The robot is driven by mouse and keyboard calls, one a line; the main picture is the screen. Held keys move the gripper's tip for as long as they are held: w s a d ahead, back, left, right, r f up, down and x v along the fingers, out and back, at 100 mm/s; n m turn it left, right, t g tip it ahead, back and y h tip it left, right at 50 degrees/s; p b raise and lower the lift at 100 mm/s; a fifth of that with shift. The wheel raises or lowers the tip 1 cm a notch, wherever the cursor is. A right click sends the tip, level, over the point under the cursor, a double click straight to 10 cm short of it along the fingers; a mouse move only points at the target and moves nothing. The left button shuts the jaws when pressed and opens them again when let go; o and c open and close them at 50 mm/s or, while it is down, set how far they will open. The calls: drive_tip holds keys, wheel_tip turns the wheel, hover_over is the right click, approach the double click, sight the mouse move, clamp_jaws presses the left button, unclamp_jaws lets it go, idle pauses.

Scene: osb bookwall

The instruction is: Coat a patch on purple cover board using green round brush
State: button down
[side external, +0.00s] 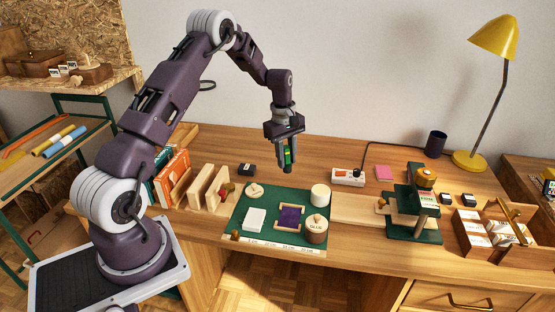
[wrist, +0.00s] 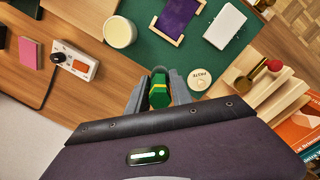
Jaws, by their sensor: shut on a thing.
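My gripper (side external: 287,160) is shut on the green round brush (side external: 288,157), which hangs upright in the air above the back part of the green mat. In the wrist view the brush (wrist: 159,92) sits between the two grey fingers, seen nearly end on, and its bristles cannot be made out. The purple cover board (side external: 290,217) lies flat in a light wooden frame on the mat, below and in front of the gripper. It also shows at the top of the wrist view (wrist: 178,17), apart from the brush. I cannot make out any coating on it.
A jar labelled glue (side external: 315,231) stands right of the board, with a white pot (side external: 320,195) behind it. A paste lid (wrist: 199,79) and a white block (side external: 254,219) lie on the green mat (side external: 262,203). Wooden bookends (side external: 205,187) stand left, a green press (side external: 415,215) right.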

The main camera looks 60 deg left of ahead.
drive_tip(key=w+d+r+t+h, duration=0.2)
drive_tip(key=w+d, duration=0.4)
drive_tip(key=d, duration=0.1)
drive_tip(key=shift+s+a+x, duration=0.15)
drive_tip(key=shift+x, duration=0.8)
drive_tip(key=shift+s+a+x, duration=0.1)
drive_tip(key=shift+s+x, duration=0.05)
drive_tip(key=shift+x, duration=0.85)
drive_tip(key=shift+s+a+x, duration=0.15)
drive_tip(key=shift+x, duration=0.8)
drive_tip(key=shift+f, duration=0.8)
wheel_tip(320, 180, up, 7)
